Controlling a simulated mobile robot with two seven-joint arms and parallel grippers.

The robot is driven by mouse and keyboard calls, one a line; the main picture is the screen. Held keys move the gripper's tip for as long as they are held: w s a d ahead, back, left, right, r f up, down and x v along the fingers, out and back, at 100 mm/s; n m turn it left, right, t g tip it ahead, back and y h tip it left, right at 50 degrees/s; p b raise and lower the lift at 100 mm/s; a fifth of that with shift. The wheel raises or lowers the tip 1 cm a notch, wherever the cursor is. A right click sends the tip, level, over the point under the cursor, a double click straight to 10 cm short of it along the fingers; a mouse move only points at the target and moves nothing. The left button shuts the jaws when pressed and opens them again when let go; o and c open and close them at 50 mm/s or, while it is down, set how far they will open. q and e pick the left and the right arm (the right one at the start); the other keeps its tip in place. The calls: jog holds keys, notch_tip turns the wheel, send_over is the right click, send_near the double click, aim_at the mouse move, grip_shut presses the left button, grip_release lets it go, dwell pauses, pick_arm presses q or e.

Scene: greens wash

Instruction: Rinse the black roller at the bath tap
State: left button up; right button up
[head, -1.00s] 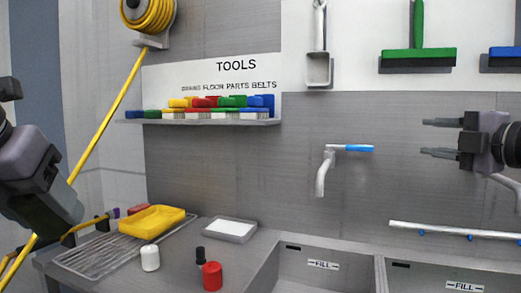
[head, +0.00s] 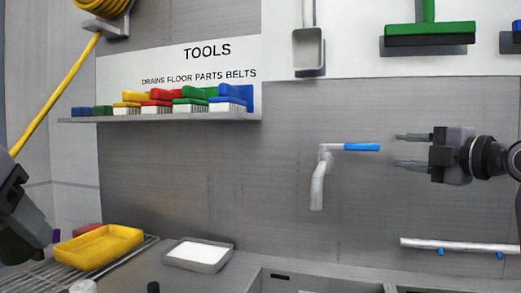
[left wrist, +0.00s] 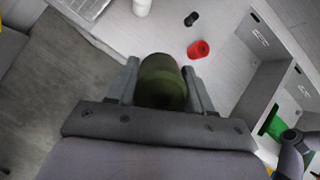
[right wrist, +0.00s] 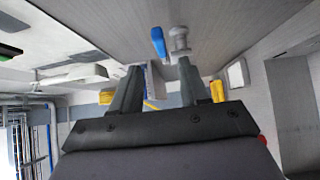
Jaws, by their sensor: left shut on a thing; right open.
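My left gripper (left wrist: 160,68) is shut around a dark, greenish-black cylinder (left wrist: 162,82), apparently the black roller, above the bench. In the head view only part of my left arm shows at the left edge, with its fingers hidden. The white bath tap (head: 318,180) is on the grey wall, its blue lever (head: 362,147) pointing right. My right gripper (head: 399,151) is open and empty, a short way right of the lever in the picture. The right wrist view shows the lever (right wrist: 158,42) and tap (right wrist: 180,40) beyond the fingers, apart from them.
Sink basins (head: 300,284) lie below the tap. A yellow tray (head: 98,247) on a rack, a grey tray (head: 197,255) and a red pot (left wrist: 199,49) stand on the bench. A brush shelf (head: 170,116) is at left, a white rail (head: 460,246) at right.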

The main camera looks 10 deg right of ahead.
aim_at(369, 147)
pick_arm(q)
notch_tip(369, 147, up, 2)
jog(key=shift+r+p, duration=0.1)
jog(key=shift+p, duration=0.85)
pick_arm(e)
jog(key=x, duration=1.1)
jog(key=shift+w+a, duration=0.15)
jog(key=shift+a, duration=0.05)
grip_shut()
